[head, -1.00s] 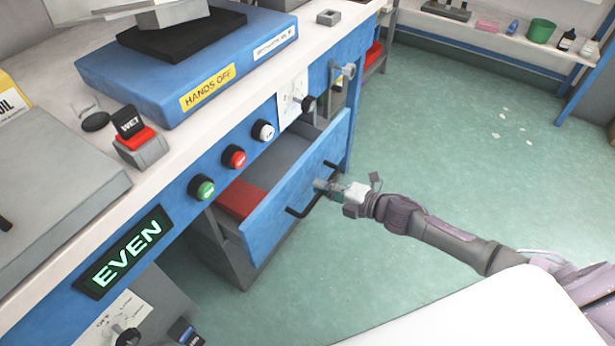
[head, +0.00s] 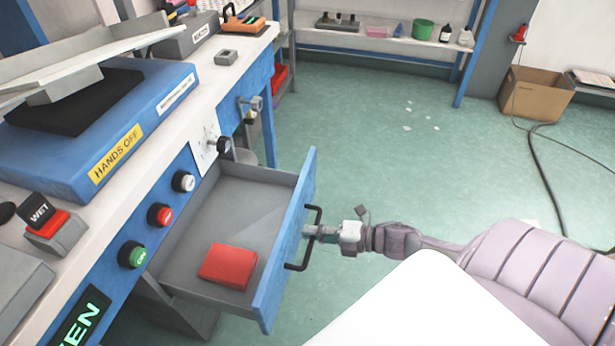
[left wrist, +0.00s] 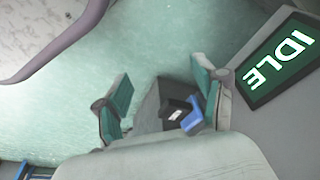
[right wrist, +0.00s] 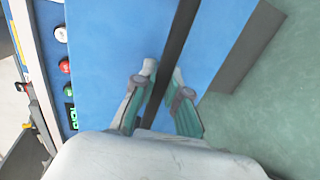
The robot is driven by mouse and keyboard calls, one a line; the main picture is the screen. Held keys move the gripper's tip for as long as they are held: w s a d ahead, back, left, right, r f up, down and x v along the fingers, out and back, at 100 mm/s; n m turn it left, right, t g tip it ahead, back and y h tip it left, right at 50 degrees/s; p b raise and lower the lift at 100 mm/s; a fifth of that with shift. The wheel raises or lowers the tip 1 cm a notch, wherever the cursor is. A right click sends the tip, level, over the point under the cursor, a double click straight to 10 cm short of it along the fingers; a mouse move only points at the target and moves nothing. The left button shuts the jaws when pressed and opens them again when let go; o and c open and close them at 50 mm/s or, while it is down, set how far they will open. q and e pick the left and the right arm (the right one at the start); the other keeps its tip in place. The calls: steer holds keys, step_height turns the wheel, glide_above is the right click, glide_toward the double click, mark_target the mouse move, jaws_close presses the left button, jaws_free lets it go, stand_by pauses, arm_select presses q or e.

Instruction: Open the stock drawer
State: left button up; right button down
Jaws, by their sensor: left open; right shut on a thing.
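The stock drawer (head: 225,225) sticks well out from under the blue bench, with its grey inside showing. A red box (head: 229,266) lies in it near the front. The drawer's dark bar handle (head: 291,266) is on its blue front. My right gripper (head: 312,232) is shut on the handle. In the right wrist view, the dark handle (right wrist: 174,70) runs between the fingers of the right gripper (right wrist: 163,85), in front of the blue panel. My left gripper (left wrist: 165,95) is open in the left wrist view and holds nothing that I can see. It is not in the head view.
On the bench front are green (head: 132,254), red (head: 160,215) and white (head: 183,181) buttons. Open green floor (head: 400,165) lies right of the drawer. A cardboard box (head: 535,95) and cable (head: 548,170) are farther off.

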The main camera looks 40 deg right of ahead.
steer(key=c, duration=1.2)
jaws_free()
steer(key=v, duration=1.2)
steer(key=shift+f, duration=0.1)
